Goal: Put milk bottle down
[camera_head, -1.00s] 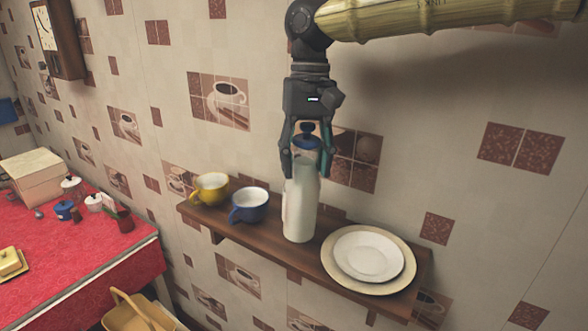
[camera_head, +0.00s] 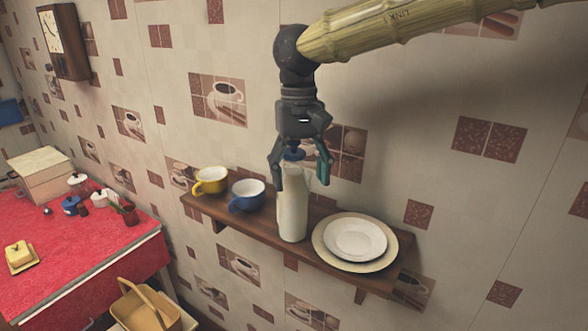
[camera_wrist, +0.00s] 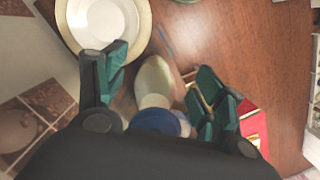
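The milk bottle (camera_head: 292,212), white with a blue cap, stands upright on the wooden wall shelf (camera_head: 262,226), between the blue cup and the plates. My gripper (camera_head: 301,184) is above it, pointing down, with its fingers spread on either side of the bottle's upper part. In the wrist view the bottle (camera_wrist: 154,82) shows between the two green-padded fingers, with gaps on both sides. The gripper is open and holds nothing. The bottle's base is seen on the shelf in the head view.
A blue cup (camera_head: 247,200) and a yellow cup (camera_head: 211,183) stand left of the bottle. Stacked plates (camera_head: 355,241) sit close on its right. The tiled wall is right behind the shelf. A red-covered counter (camera_head: 100,250) and a basket (camera_head: 150,312) are at lower left.

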